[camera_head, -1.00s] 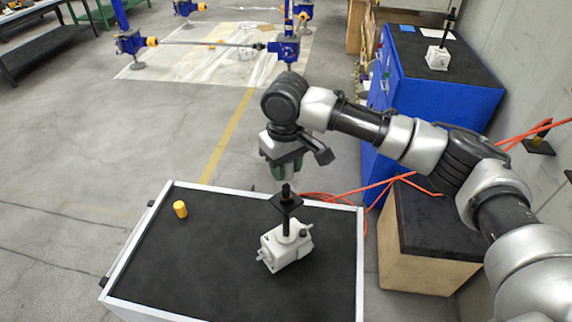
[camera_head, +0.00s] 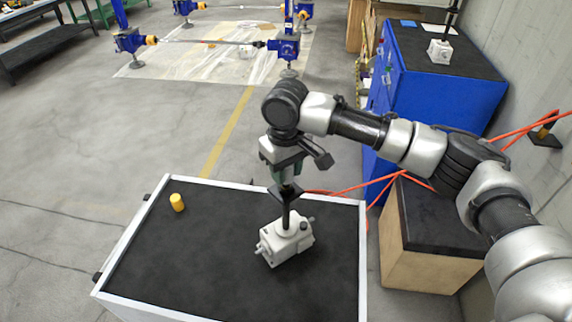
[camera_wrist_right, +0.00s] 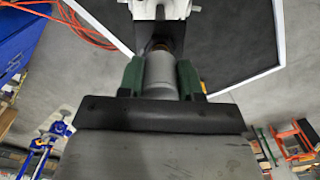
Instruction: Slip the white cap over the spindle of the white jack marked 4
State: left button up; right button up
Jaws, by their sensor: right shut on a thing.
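A white jack (camera_head: 286,243) stands on the black-topped cart, its dark spindle (camera_head: 286,215) upright with a square black plate (camera_head: 285,193) near the top. I cannot read its number. My right gripper (camera_head: 282,180) points down over the spindle's top. In the right wrist view, its green fingers (camera_wrist_right: 160,76) are shut on the pale white cap (camera_wrist_right: 160,70). The cap is in line with the spindle top by the dark plate (camera_wrist_right: 160,34); I cannot tell whether it surrounds the tip. My left gripper is not in view.
A second white jack (camera_head: 440,51) stands on the blue cabinet (camera_head: 432,100). Orange cables (camera_head: 350,188) run behind the cart, near a wooden box (camera_head: 425,255).

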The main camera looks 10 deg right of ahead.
jog(key=shift+f, duration=0.35)
jog(key=o, duration=1)
notch_tip(320, 180, up, 11)
jog(key=b, duration=0.2)
jog(key=shift+f+b, duration=0.1)
jog(key=shift+b, duration=0.3)
